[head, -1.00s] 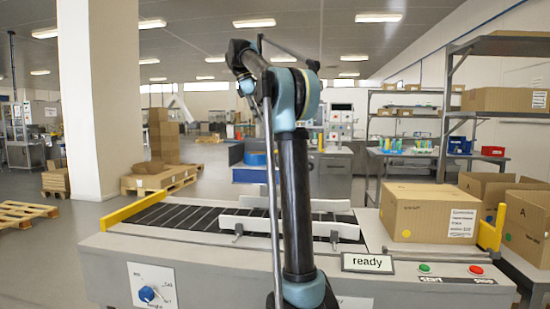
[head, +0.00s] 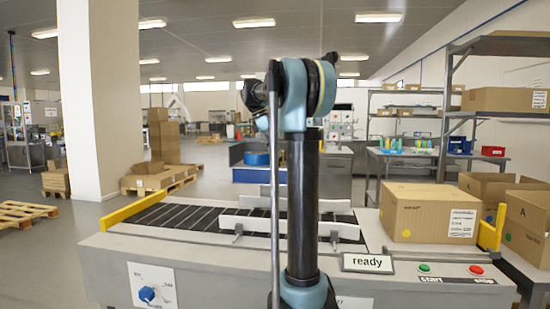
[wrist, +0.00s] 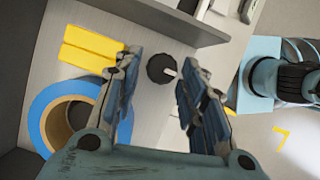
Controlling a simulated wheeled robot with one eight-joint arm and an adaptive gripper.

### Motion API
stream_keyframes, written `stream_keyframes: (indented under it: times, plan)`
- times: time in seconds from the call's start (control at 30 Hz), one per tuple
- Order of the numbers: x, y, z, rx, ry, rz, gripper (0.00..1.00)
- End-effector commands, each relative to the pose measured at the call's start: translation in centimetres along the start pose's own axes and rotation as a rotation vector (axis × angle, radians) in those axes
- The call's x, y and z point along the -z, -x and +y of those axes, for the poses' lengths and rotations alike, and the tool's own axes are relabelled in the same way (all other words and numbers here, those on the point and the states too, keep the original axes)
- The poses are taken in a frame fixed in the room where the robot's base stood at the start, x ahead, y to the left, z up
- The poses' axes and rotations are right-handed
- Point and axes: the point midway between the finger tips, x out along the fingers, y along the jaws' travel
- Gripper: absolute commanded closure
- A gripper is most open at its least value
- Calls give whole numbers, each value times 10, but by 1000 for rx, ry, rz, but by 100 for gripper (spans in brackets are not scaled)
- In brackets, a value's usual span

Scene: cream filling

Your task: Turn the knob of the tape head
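In the wrist view a round black knob (wrist: 161,69) with a light pointer sits on a grey panel, beside a tape roll (wrist: 62,115) with a blue outer ring and brown core. My gripper (wrist: 157,68) is open, with one finger on either side of the knob in the picture. I cannot tell how far the fingertips are from it, and no contact shows. In the head view the gripper is hidden behind my arm. A blue knob (head: 147,294) on a white dial plate shows on the conveyor's front.
A yellow block (wrist: 90,48) lies beside the tape roll. In the head view the conveyor (head: 200,219) has white guide rails (head: 270,226), a closed carton (head: 430,213) at its right, a "ready" sign (head: 367,263), and green (head: 425,267) and red (head: 476,270) buttons.

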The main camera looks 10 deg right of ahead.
Motion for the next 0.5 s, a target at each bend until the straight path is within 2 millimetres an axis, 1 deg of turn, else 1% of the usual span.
stream_keyframes:
  times: [0.1, 0.2, 0.47, 0.5]
  plan:
    - [0, -10, 0, 0, -1, 0, 62]
    - [0, -14, 0, 0, -1, 0, 62]
    - [0, -15, 0, 0, 0, 0, 62]
    - [0, -15, 0, 0, 0, 0, 64]
